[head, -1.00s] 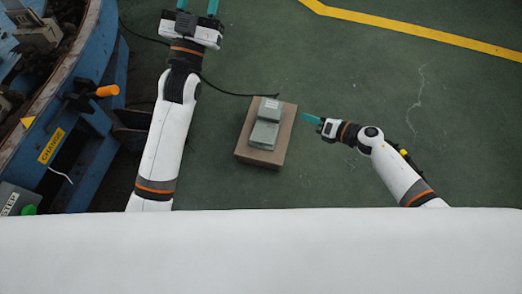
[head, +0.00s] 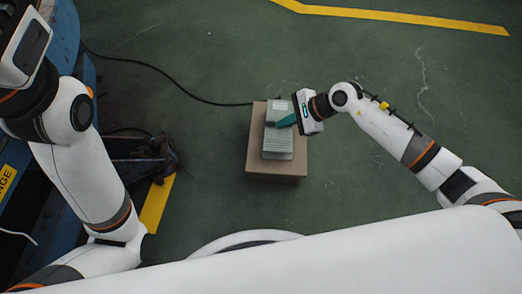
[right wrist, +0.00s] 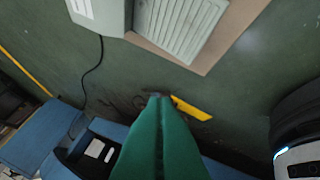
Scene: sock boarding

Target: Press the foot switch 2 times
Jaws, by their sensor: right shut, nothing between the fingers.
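The foot switch (head: 278,146) is a grey unit with a ribbed pedal, on top of a brown box (head: 260,165) on the floor. The ribbed pedal also shows at the top of the right wrist view (right wrist: 178,25). My right gripper (head: 281,122) has its green fingers shut and empty. In the head view its tips overlap the switch near the joint between housing and pedal. In the right wrist view the fingers (right wrist: 156,100) show against the floor, apart from the pedal in the picture. I cannot tell their height or contact. My left gripper's fingers are out of view.
A black cable (head: 180,88) runs from the switch across the green floor to the left. Blue machinery (head: 65,35) stands at the left edge. A white surface (head: 330,258) fills the bottom. The floor behind the box is clear.

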